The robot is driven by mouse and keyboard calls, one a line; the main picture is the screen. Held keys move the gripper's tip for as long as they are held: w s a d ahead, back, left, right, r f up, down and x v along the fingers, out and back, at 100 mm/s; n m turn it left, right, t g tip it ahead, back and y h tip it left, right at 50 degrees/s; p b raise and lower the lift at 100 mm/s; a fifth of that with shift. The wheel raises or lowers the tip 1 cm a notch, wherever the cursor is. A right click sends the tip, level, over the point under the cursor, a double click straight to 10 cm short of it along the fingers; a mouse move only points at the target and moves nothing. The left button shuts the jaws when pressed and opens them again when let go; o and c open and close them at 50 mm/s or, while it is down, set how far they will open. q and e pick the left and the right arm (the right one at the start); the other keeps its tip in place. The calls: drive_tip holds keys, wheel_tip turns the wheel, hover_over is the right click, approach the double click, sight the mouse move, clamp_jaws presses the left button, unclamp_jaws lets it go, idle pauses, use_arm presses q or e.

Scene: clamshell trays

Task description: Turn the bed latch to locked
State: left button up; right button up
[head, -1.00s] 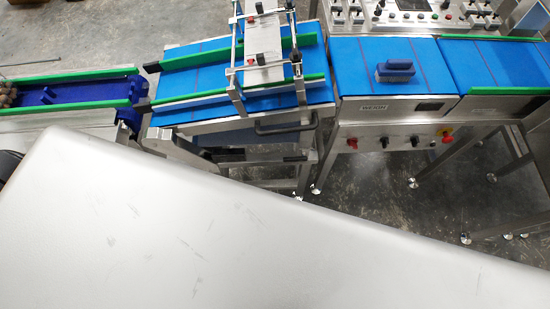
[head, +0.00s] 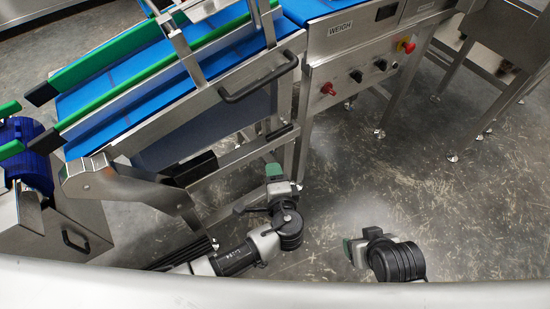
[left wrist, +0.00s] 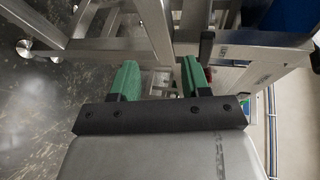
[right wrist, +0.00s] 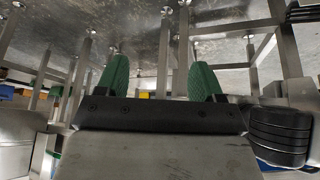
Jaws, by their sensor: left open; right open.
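The conveyor bed with a blue belt (head: 180,82) runs diagonally across the upper left of the head view, with a black bar handle (head: 258,82) on its near side. My right gripper (head: 350,246) is over bare floor. In the right wrist view its green fingers (right wrist: 160,78) are apart and empty.
The weigh station (head: 345,55) with a red knob, black knobs and a red stop button stands right of the bed. Steel legs (head: 285,125) stand close to my left gripper. A dark blue unit (head: 28,158) is at far left.

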sight(275, 138)
use_arm(q)
wheel_tip(275, 138, up, 4)
drive_tip(key=d+t+b, duration=0.2)
drive_tip(key=t, duration=0.1)
drive_tip(key=shift+y, duration=0.4)
drive_tip(key=b+x, duration=0.1)
drive_tip(key=x, duration=0.8)
drive_tip(key=shift+d+b, duration=0.1)
drive_tip(key=shift+b, duration=0.3)
drive_tip(key=shift+w, duration=0.45)
use_arm(e)
drive_tip(key=w+a+r+t+y, duration=0.1)
drive_tip(key=w+a+r+t, duration=0.1)
drive_tip(key=w+r+t, duration=0.2)
wheel_tip(275, 138, up, 2)
drive_tip(key=shift+r+t, duration=0.1)
drive_tip(key=shift+t, duration=0.5)
drive_tip(key=shift+w, duration=0.1)
use_arm(q)
clamp_jaws()
